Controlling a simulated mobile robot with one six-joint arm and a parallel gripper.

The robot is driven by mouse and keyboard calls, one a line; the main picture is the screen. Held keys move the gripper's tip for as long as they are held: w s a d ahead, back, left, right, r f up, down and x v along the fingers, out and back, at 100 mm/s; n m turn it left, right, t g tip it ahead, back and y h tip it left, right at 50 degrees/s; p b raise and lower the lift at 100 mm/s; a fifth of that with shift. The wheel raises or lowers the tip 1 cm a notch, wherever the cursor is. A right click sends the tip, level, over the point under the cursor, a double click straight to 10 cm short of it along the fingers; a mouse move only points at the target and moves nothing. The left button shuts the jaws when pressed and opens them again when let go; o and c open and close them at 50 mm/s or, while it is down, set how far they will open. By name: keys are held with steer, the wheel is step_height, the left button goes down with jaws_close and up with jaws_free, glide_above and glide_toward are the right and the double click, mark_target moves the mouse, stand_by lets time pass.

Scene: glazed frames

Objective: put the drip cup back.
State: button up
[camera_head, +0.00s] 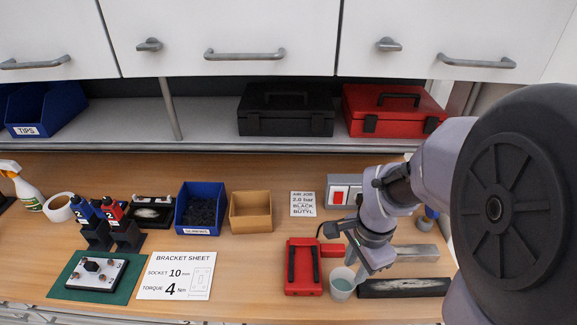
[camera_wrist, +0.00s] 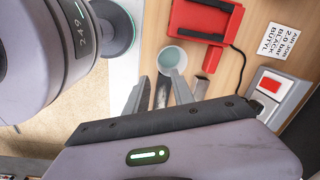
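The drip cup (camera_head: 342,284) is a small pale cup with teal inside. It stands upright near the front of the bench, right of a red tool stand (camera_head: 303,268) and by the left end of a dark bar (camera_head: 405,288). My gripper (camera_head: 357,270) points down just right of and above the cup. I cannot tell whether a finger touches the cup.
A grey metal block (camera_head: 416,253) lies behind the dark bar. A box with a red switch (camera_head: 341,192) and a sign (camera_head: 303,204) stand behind. A bracket sheet (camera_head: 175,276), a green mat (camera_head: 125,290) and bins (camera_head: 251,224) are left. Bare bench lies between sheet and red stand.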

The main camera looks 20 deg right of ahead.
steer(key=b, duration=0.3)
glide_above(347, 297)
steer(key=f, duration=0.6)
steer(key=s+a+f, duration=0.1)
steer(key=f, duration=0.3)
steer(key=f+b, duration=0.2)
steer(key=f, duration=0.1)
steer(key=w+d+f, duration=0.1)
steer(key=f, duration=0.1)
steer(key=shift+w+b, duration=0.1)
steer(key=shift+b, duration=0.3)
jaws_close()
